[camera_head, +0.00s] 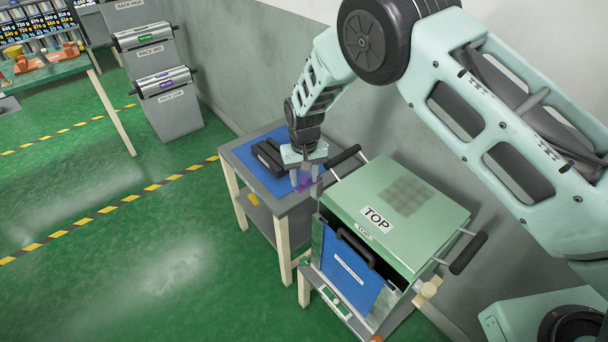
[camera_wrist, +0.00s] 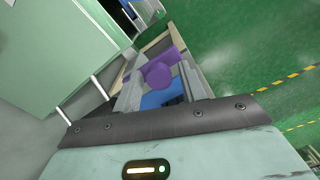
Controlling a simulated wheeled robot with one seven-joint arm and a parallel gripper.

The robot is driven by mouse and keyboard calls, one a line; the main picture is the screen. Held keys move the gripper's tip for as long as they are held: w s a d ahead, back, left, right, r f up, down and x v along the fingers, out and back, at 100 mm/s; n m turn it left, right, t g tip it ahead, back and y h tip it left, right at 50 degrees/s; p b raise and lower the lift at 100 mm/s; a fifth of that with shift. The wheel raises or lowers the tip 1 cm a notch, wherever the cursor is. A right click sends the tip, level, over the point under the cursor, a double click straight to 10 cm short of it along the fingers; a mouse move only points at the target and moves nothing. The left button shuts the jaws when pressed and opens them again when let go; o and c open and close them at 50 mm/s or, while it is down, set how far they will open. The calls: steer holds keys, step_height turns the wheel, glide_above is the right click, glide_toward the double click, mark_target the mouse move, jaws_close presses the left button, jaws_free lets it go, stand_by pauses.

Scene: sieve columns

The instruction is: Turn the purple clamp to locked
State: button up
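The purple clamp (camera_head: 307,184) is at the near right corner of the small side table, beside the green-lidded box. In the wrist view the clamp (camera_wrist: 158,74) shows as a round purple knob with a purple cylinder behind it. My gripper (camera_head: 305,178) points down over the clamp and partly hides it. In the wrist view its two grey fingers (camera_wrist: 162,85) stand apart, one on each side of the knob, with blue mat showing between them. Whether either finger touches the knob I cannot tell. The clamp's locked or unlocked marking is not readable.
The box with a green lid (camera_head: 375,210) marked TOP, a blue front panel (camera_head: 350,275) and black handles stands close on the right. Black blocks (camera_head: 268,158) lie on the blue mat (camera_head: 245,150). A wall is behind; green floor (camera_head: 130,260) is clear at left.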

jaws_close()
steer(key=shift+n, duration=0.3)
steer(key=shift+s+d+f+n+b, duration=0.1)
steer(key=shift+s+d+n+b, duration=0.15)
steer(key=shift+n+b, duration=0.3)
steer(key=shift+s+d+n+b, duration=0.15)
steer(key=shift+s+n+b, duration=0.2)
steer(key=shift+n, duration=0.3)
steer(key=d+n+b, duration=0.1)
steer(key=n, duration=0.2)
steer(key=d+n+b, duration=0.1)
steer(key=n, duration=0.2)
steer(key=s+d+n+b, duration=0.1)
steer(key=n, duration=0.3)
steer(key=shift+s+d, duration=0.1)
steer(key=shift+d, duration=0.25)
steer(key=shift+w+d+n, duration=0.15)
steer(key=shift+d+n, duration=0.35)
steer(key=shift+n, duration=0.75)
steer(key=shift+w+d+n, duration=0.15)
steer(key=shift+d+n, duration=0.3)
steer(key=shift+n, duration=0.8)
